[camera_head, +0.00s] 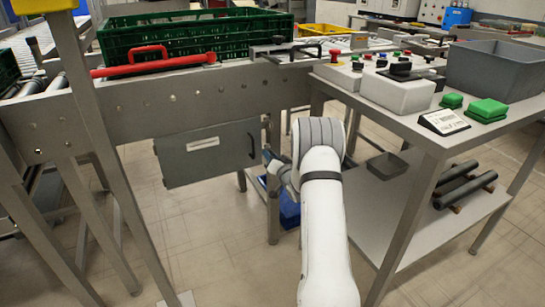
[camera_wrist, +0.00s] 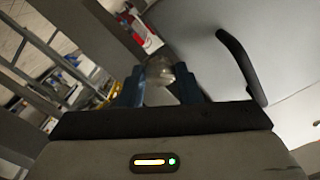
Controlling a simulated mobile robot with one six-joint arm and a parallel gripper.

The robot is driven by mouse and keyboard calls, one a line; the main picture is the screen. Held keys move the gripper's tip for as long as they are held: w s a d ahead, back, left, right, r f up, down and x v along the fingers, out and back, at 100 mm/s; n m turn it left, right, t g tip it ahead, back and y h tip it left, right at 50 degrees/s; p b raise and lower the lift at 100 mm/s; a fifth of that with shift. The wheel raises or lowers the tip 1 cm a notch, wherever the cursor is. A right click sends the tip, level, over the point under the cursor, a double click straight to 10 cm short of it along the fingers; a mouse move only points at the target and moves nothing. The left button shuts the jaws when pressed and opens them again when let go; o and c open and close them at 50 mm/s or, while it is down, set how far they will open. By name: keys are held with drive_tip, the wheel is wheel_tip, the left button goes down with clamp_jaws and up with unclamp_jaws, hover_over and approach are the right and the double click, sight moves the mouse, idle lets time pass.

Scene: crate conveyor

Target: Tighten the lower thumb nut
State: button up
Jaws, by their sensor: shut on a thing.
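In the wrist view, my gripper (camera_wrist: 158,88) has its two blue fingers on either side of a small, rounded, greyish knob, the thumb nut (camera_wrist: 159,69). The gripper is shut on it. The nut is blurred, and its thread and seat cannot be made out. In the head view, my gripper (camera_head: 267,162) is at the right side of the grey door panel (camera_head: 205,160) below the conveyor. The gripper and arm hide the nut there. The panel has a black handle (camera_head: 252,146), which also shows in the wrist view (camera_wrist: 240,62) to the right of the fingers.
A steel table (camera_head: 445,135) stands right of my arm, with a grey bin (camera_head: 490,68) and button boxes on it. Its lower shelf (camera_head: 400,215) holds black rollers. A green crate (camera_head: 165,40) and a red bar (camera_head: 150,65) are above the panel. Steel legs flank the panel.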

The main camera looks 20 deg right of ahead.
drive_tip(key=m+p, duration=0.2)
drive_tip(key=m, duration=0.6)
drive_tip(key=shift+r+m, duration=0.1)
drive_tip(key=shift+m, duration=0.2)
idle(0.3)
drive_tip(key=o, duration=1)
drive_tip(key=shift+c, duration=0.2)
drive_tip(key=s+p, duration=0.2)
drive_tip(key=s, duration=0.5)
drive_tip(key=shift+s+d, duration=0.15)
drive_tip(key=shift+s, duration=0.25)
